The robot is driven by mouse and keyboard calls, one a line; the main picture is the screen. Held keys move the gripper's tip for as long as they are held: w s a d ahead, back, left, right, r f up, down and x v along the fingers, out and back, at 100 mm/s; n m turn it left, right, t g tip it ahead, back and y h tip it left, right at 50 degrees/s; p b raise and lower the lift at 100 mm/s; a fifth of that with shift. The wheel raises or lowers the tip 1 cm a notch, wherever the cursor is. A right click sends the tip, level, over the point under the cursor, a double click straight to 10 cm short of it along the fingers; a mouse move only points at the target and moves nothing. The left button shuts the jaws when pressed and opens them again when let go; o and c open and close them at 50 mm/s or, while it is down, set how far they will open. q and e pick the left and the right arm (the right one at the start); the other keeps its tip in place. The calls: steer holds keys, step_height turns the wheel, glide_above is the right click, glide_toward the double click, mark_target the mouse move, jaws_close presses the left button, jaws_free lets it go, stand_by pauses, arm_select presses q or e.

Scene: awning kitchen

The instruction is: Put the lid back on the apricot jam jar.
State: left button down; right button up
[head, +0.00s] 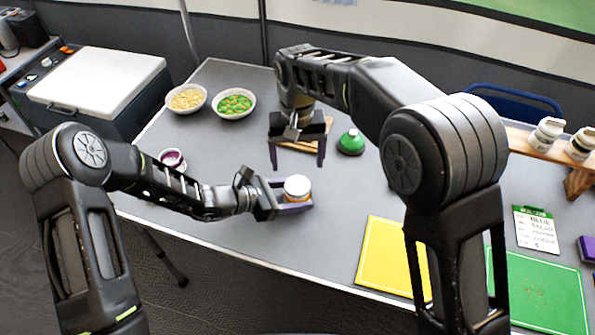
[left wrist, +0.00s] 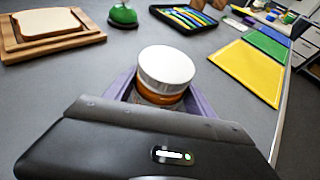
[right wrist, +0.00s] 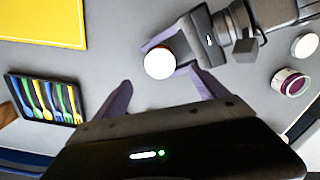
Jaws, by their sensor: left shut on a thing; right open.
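The apricot jam jar (head: 297,198) is between the fingers of my left gripper (head: 294,208), which is shut on it. In the left wrist view the orange jar (left wrist: 165,97) is upright with the white lid (left wrist: 166,66) on its top. I cannot tell whether the lid is fully seated. The lid also shows from above in the right wrist view (right wrist: 160,62). My right gripper (head: 298,160) is open and empty, pointing down behind the jar, over a wooden board. Its two purple fingers (right wrist: 158,92) are apart and do not touch the lid.
A jar with purple contents (right wrist: 291,83) stands on the left of the table, with a white round thing (right wrist: 304,46) near it. Two bowls (head: 234,103) stand at the back. A green-topped object (head: 351,142), bread board (left wrist: 60,35), cutlery tray (right wrist: 45,100) and yellow board (head: 388,255) lie around.

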mark_target(286, 195)
step_height(286, 195, up, 4)
steer(key=shift+f, duration=0.1)
arm_select(q)
steer(key=shift+c, duration=1.3)
jaws_free()
steer(key=shift+v, duration=3.9)
arm_select(e)
steer(key=shift+f, duration=0.25)
